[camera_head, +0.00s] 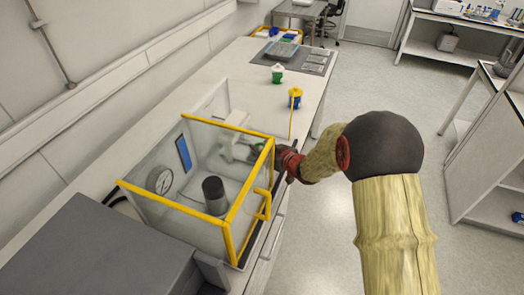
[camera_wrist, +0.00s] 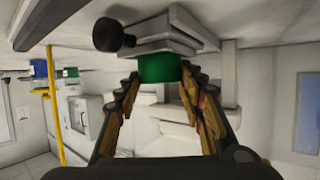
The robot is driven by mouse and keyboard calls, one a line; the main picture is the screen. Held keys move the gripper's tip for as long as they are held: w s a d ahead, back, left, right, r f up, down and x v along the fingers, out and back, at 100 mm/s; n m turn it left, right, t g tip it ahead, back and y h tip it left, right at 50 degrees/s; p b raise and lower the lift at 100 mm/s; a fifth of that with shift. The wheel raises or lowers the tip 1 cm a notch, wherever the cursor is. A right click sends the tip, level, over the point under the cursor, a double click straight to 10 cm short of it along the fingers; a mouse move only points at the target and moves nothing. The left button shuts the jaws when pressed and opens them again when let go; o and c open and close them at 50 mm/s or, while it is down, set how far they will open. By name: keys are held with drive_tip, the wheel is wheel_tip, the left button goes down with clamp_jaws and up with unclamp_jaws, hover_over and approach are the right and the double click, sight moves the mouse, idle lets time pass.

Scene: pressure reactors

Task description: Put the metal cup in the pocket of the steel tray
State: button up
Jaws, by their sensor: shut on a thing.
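My gripper (camera_head: 266,151) reaches into the yellow-framed enclosure. In the wrist view its two fingers (camera_wrist: 160,91) flank a green thing (camera_wrist: 160,69) and are shut on it. The green thing touches, or sits right against, a pale grey block with a black knob. I cannot tell whether it is part of the metal cup, and no metal cup is plainly visible elsewhere. The steel tray (camera_head: 281,50) lies on a dark mat at the far end of the bench. Its pocket is too small to make out.
The enclosure has yellow edges (camera_head: 201,127) and clear walls. A dark cylinder (camera_head: 213,195) and a round gauge (camera_head: 159,181) are inside. A green-and-white container (camera_head: 277,73) and a blue one with yellow (camera_head: 295,98) stand between the enclosure and the tray. Open floor lies right.

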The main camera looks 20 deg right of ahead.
drive_tip(key=shift+f, duration=0.15)
drive_tip(key=shift+f, duration=0.15)
drive_tip(key=o, duration=1.1)
drive_tip(key=shift+o, duration=0.7)
